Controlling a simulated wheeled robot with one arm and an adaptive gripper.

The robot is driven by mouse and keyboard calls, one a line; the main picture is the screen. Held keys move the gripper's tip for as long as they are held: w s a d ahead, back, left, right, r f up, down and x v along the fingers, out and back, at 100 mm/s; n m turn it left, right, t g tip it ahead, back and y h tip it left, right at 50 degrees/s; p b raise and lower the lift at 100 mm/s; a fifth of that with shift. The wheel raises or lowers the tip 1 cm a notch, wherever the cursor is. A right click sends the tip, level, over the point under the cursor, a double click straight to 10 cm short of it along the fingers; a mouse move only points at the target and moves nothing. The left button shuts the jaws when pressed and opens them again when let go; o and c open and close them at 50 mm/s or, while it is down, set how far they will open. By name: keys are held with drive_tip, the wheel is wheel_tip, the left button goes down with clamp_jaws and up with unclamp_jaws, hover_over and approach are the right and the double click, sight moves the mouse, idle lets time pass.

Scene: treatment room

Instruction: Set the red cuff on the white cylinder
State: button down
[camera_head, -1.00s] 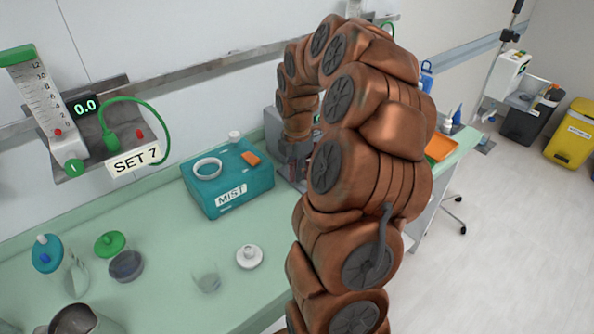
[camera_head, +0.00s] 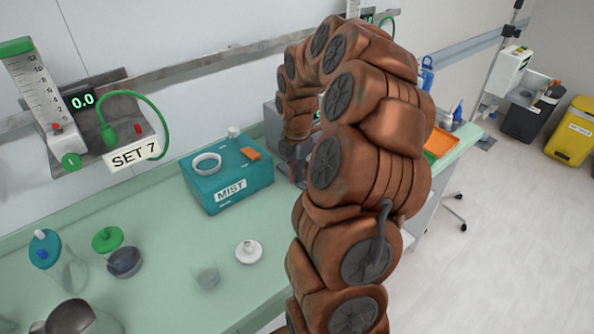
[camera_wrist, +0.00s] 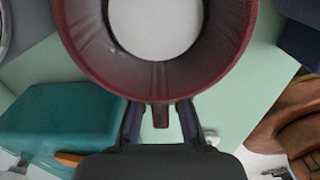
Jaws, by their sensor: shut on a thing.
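The red cuff (camera_wrist: 88,55) is a dark red ring with a small tab, large at the top of the wrist view. My gripper (camera_wrist: 160,112) is shut on the cuff at its tab. A round white surface (camera_wrist: 155,25), which looks like the top of the white cylinder, shows through the ring. I cannot tell whether the cuff touches it or is still above it. In the head view my arm hides the cuff and the white cylinder.
A teal MIST box (camera_head: 222,203) with a white ring on top stands on the green counter (camera_head: 165,235). It also shows at left in the wrist view (camera_wrist: 60,115). A grey device (camera_head: 272,122) stands behind my arm. An orange tray (camera_head: 440,143) lies farther right.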

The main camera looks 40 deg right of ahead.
sight(296, 162)
drive_tip(key=shift+f+b, duration=0.55)
drive_tip(key=shift+f, duration=0.4)
idle(0.6)
drive_tip(key=c, duration=1.1)
unclamp_jaws()
drive_tip(key=shift+r, duration=0.15)
drive_tip(key=shift+r+p, duration=1.2)
drive_tip(key=shift+r, duration=2.15)
